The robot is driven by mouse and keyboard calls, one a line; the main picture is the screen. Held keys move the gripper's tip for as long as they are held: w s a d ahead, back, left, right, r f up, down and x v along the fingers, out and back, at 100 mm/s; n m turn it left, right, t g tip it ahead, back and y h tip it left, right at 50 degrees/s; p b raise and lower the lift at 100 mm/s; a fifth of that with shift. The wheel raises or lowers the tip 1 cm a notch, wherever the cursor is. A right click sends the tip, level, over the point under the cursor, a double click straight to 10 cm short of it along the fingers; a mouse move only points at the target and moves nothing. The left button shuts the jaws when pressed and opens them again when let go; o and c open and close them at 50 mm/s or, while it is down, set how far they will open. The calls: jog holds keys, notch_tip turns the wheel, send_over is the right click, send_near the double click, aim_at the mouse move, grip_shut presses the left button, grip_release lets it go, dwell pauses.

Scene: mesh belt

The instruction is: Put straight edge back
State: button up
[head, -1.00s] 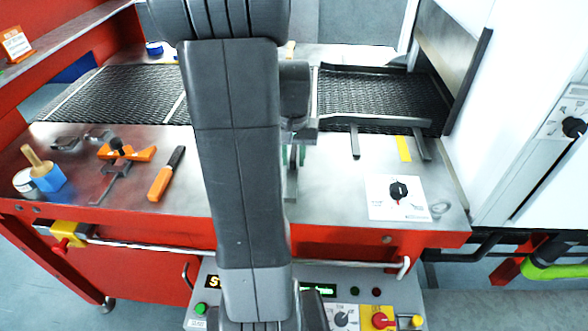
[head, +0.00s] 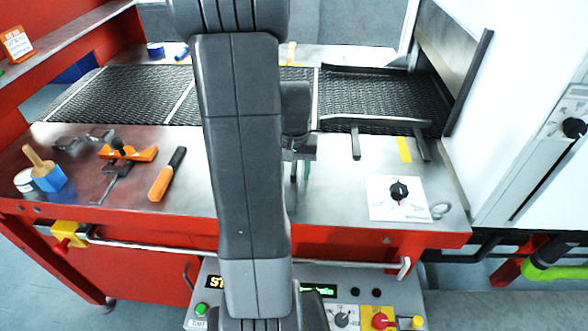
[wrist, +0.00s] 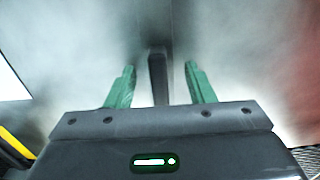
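A narrow dark bar, seemingly the straight edge (wrist: 158,78), stands out against the steel table top in the wrist view. My gripper (wrist: 160,84) has its two green fingers apart on either side of the bar, with a gap visible on both sides. The bar's near end is hidden by the gripper body. In the head view my gripper (head: 300,171) is over the steel table, right of my arm, and partly hidden by it. A thin grey strip shows beside the fingers there; I cannot tell its full length.
A black mesh belt (head: 355,97) runs behind the table, with a legged metal bar (head: 375,121) at its front edge. A yellow strip (head: 404,149) and a white dial panel (head: 398,198) lie right. An orange-handled tool (head: 166,175) and blue pot (head: 50,178) sit left.

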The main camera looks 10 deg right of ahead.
aim_at(294, 166)
notch_tip(294, 166, up, 12)
jog(key=shift+r, duration=0.15)
dwell(0.5)
notch_tip(294, 166, down, 12)
jog(key=shift+r, duration=0.1)
notch_tip(294, 166, up, 3)
jog(key=shift+f, duration=0.1)
jog(key=shift+r, duration=0.25)
dwell(0.3)
jog(key=shift+f, duration=0.1)
